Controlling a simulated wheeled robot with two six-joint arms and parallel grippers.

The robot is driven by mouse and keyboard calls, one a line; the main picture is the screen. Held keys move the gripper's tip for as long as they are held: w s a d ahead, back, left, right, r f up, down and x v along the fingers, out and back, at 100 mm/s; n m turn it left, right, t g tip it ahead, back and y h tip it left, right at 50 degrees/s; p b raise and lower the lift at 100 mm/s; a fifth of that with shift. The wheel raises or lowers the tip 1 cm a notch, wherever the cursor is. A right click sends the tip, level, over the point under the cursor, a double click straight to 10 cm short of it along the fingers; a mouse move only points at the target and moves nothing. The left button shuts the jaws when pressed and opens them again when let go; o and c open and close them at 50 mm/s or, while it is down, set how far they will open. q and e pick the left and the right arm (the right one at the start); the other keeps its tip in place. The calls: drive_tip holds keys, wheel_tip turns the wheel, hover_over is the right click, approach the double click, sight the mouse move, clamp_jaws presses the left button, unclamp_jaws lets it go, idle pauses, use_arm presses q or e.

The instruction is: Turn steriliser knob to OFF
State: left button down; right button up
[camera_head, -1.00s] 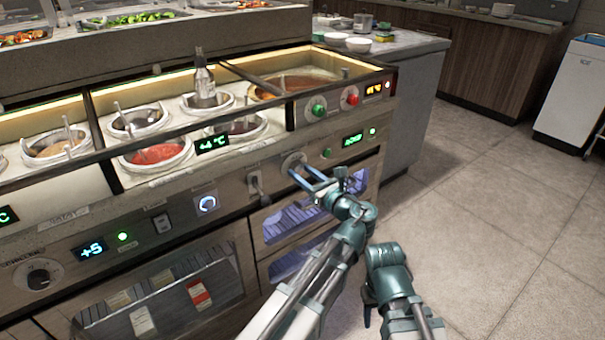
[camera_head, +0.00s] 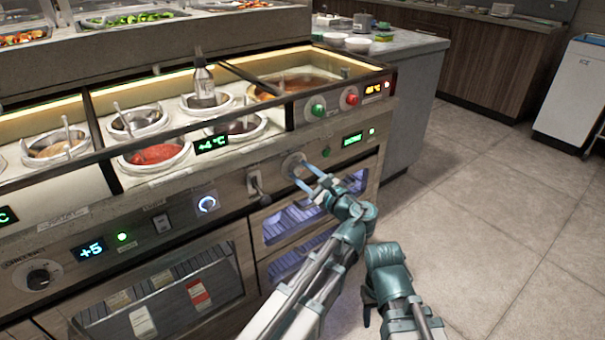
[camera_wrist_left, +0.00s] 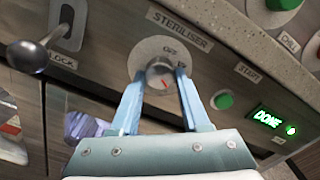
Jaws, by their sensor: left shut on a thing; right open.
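The steriliser knob (camera_wrist_left: 158,70) is a small metal dial with a red mark on a round pale plate, under a STERILISER label (camera_wrist_left: 181,29). The red mark points down and right in the left wrist view, away from the small lettering above the knob. My left gripper (camera_wrist_left: 160,77) is shut on the knob, one blue finger on each side. In the head view my left gripper (camera_head: 297,173) reaches the panel, and its fingers partly hide the knob. My right gripper (camera_head: 368,308) is open and empty, low in front of the cabinet and away from the panel.
A green DONE display (camera_wrist_left: 268,118) and a green start button (camera_wrist_left: 223,100) lie right of the knob. A lock lever (camera_wrist_left: 28,57) sticks out to its left. Sauce wells (camera_head: 155,156) sit above the panel. The tiled floor (camera_head: 480,230) at right is clear.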

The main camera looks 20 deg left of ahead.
use_arm(q)
drive_tip(key=n, duration=1.7)
drive_tip(key=shift+r, duration=0.1)
drive_tip(key=n, duration=0.6)
drive_tip(key=shift+n, duration=0.3)
drive_tip(key=shift+c, duration=1.9)
unclamp_jaws()
drive_tip(key=shift+s, duration=0.1)
